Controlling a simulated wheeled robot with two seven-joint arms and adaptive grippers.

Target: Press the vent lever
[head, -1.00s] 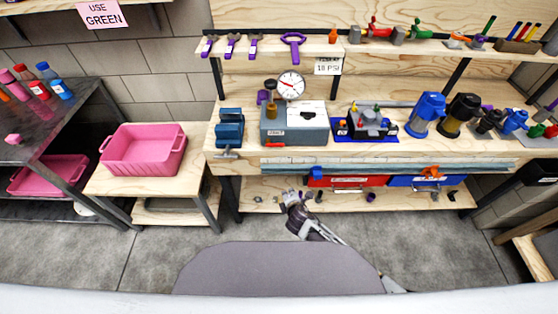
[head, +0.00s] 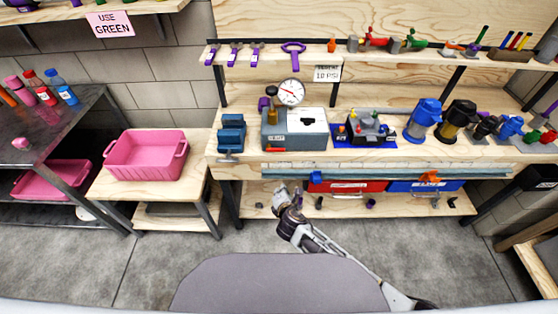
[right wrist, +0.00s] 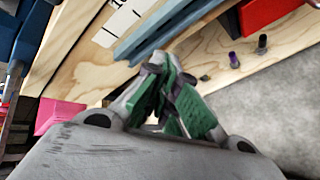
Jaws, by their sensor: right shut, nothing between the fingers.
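The grey test box (head: 295,142) with a white top sits on the workbench, left of its middle. A round white gauge (head: 291,92) stands at its back. A purple-topped fitting (head: 264,104) stands at the box's back left corner. The vent lever is too small to pick out for certain. My right gripper (head: 282,191) is in front of the bench edge, below the box and apart from it. In the right wrist view its green-padded fingers (right wrist: 172,100) are together and empty, near the bench edge. My left gripper is not in view.
A blue vise (head: 231,134) is left of the box. A blue mat with a small assembly (head: 364,131) is right of it. Red (head: 345,186) and blue (head: 425,185) bins hang under the bench front. A pink tub (head: 146,155) stands on the side table.

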